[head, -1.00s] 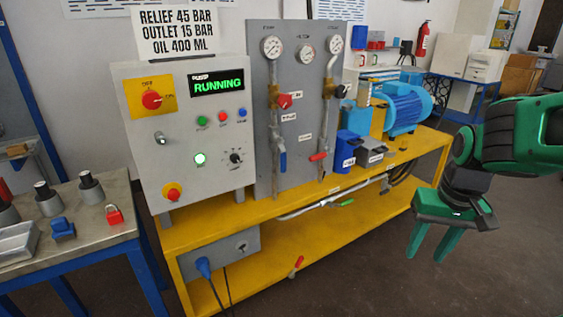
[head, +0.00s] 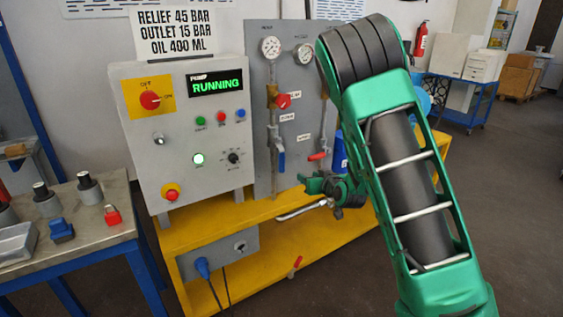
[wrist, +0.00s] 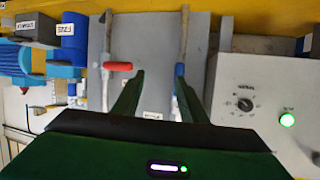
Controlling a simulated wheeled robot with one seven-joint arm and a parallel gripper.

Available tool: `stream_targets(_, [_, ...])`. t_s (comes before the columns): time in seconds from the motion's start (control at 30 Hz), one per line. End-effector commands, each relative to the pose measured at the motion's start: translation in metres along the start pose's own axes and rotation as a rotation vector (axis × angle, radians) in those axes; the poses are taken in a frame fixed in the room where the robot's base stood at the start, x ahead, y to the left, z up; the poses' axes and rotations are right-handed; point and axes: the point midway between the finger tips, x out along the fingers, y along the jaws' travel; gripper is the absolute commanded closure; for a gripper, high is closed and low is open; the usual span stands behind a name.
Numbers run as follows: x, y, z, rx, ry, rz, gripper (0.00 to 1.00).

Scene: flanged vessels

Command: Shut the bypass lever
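Two valve levers show on the grey pipe board (head: 259,100). A blue lever (head: 281,160) points down on the left pipe, and a red lever (head: 317,156) lies roughly level on the right pipe. I cannot tell from the labels which is the bypass lever. In the wrist view the red lever (wrist: 118,66) and the blue lever (wrist: 180,70) appear beyond my fingertips. My gripper (wrist: 160,85) is open and empty, its fingers apart in front of the board. In the head view my gripper (head: 312,185) is small, below the red lever, partly hidden by my arm.
The control box (head: 185,140) reads RUNNING and stands left of the board on the yellow bench (head: 215,224). A silver pipe (head: 300,210) runs under the board. A red handle (head: 297,262) sits lower down. A side table (head: 75,243) holds small parts at left.

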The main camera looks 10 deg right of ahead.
Motion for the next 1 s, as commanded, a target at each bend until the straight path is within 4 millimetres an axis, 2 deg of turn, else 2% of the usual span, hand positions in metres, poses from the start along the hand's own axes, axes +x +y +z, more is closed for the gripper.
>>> stream_targets(0.03, [0.011, -0.009, 0.002, -0.017, 0.045, -0.009, 0.61])
stream_targets(0.13, [0.025, -0.025, -0.004, -0.039, 0.15, -0.021, 0.61])
stream_targets(0.4, [0.037, -0.052, -0.015, -0.068, 0.331, -0.04, 0.61])
stream_targets(0.67, [0.041, -0.052, -0.017, -0.067, 0.356, -0.04, 0.61])
stream_targets(1.0, [0.056, -0.052, -0.021, -0.064, 0.354, -0.041, 0.61])
